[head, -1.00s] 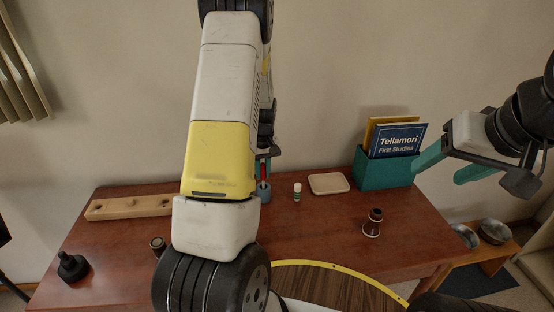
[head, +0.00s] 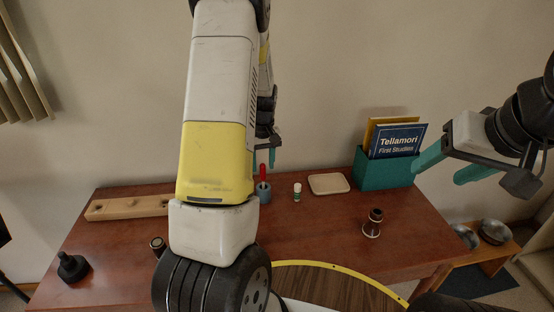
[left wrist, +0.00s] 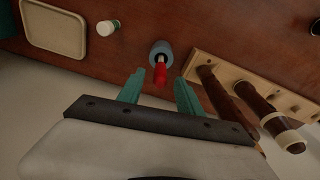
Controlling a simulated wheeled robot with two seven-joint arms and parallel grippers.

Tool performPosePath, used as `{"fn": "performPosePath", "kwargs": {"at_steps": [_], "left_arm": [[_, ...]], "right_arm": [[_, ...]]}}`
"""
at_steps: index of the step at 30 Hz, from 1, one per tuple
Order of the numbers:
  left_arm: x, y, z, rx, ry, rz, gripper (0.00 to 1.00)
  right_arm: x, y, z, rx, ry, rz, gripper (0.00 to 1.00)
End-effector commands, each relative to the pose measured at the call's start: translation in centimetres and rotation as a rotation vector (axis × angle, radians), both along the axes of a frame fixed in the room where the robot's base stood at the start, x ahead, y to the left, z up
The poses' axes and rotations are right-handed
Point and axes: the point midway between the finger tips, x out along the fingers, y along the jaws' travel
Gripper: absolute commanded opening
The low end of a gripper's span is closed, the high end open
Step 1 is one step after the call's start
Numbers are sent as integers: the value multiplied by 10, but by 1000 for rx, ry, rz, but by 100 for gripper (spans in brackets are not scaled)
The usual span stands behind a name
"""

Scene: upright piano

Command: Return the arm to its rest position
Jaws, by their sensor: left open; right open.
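My left arm rises in the middle of the head view and hides part of the table. My left gripper (head: 272,152) is partly hidden behind it, with teal fingertips showing above the table's back. In the left wrist view the left gripper (left wrist: 158,92) is open and empty, with its fingers apart. A grey cup (left wrist: 161,52) with a red-handled tool (left wrist: 160,74) in it shows just beyond the fingertips. The cup also shows in the head view (head: 264,194).
The wooden table (head: 320,225) holds a small bottle (head: 297,193), a beige tray (head: 328,184), a teal box (head: 384,172) with books, a dark wooden piece (head: 373,222), a black knob-like object (head: 72,266) and a wooden rack (head: 125,207). The rack holds dark wooden pieces (left wrist: 228,100).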

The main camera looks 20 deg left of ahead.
Motion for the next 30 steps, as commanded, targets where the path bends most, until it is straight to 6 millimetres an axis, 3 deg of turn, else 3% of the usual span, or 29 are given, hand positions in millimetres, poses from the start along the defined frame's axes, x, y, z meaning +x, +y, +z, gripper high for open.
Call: {"fn": "performPosePath", "kwargs": {"at_steps": [3,7,22,26,30], "left_arm": [[-1,-1,20,0,-4,-1,42],[-3,-2,33,0,-2,-1,42],[-6,-6,45,-8,-10,-9,42],[-19,-21,80,-41,-55,-53,42],[-50,-48,136,-88,-135,-148,42]], "right_arm": [[0,0,0,0,0,0,61],[0,0,0,0,0,0,61],[0,0,0,0,0,0,61],[0,0,0,0,0,0,61],[0,0,0,0,0,0,61]]}}
